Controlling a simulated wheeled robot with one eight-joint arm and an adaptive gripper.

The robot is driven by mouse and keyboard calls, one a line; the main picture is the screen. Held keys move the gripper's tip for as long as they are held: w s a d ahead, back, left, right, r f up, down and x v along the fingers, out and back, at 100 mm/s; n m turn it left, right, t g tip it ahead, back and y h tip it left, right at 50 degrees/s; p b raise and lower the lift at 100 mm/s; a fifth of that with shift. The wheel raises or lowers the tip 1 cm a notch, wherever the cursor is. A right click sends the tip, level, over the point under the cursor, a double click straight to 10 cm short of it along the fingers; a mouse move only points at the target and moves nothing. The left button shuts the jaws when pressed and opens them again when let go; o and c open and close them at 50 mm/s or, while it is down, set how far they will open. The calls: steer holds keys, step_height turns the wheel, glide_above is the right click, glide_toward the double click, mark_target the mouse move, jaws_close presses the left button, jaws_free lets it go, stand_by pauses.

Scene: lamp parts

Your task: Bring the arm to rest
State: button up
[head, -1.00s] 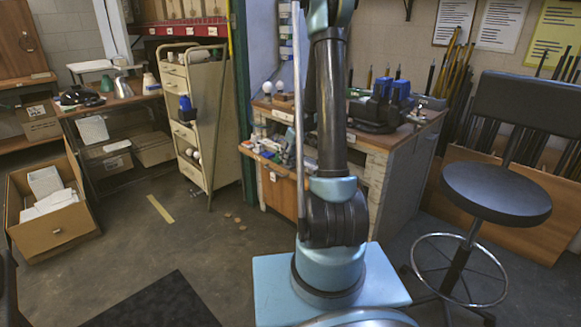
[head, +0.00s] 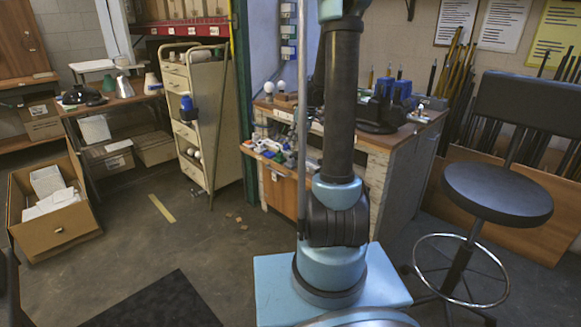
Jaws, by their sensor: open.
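My arm rises from its blue base in the middle of the head view, its dark link standing nearly upright with a slight lean to the right at the top. Its upper part runs out of the top of the picture. My gripper is beyond the frame, so its fingers and anything near them are hidden. No part of the arm that shows is touching the furniture.
A workbench (head: 395,158) stands behind my arm, with white bulbs (head: 280,86) and blue-black equipment (head: 392,95). A round stool (head: 497,194) is at right. A cream cart (head: 203,128) and an open cardboard box (head: 60,231) are at left. Floor between them is mostly clear.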

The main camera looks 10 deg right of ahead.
steer(key=s+a+r+m+h, duration=0.1)
steer(key=s+r+m, duration=0.15)
steer(key=s, duration=0.85)
steer(key=s+a+r+m, duration=0.1)
steer(key=s+r, duration=0.2)
steer(key=s, duration=0.7)
steer(key=s+f+m, duration=0.1)
steer(key=s+f, duration=0.2)
steer(key=s, duration=0.7)
steer(key=s+f+m+g+h, duration=0.1)
steer(key=s+f+m, duration=0.1)
steer(key=s, duration=0.8)
steer(key=shift+d+f+h, duration=0.2)
steer(key=shift+f+h, duration=0.1)
steer(key=shift+f, duration=0.6)
steer(key=shift+m, duration=0.25)
steer(key=shift+w+f+g, duration=0.2)
steer(key=shift+w+g, duration=0.1)
steer(key=shift+w, duration=0.1)
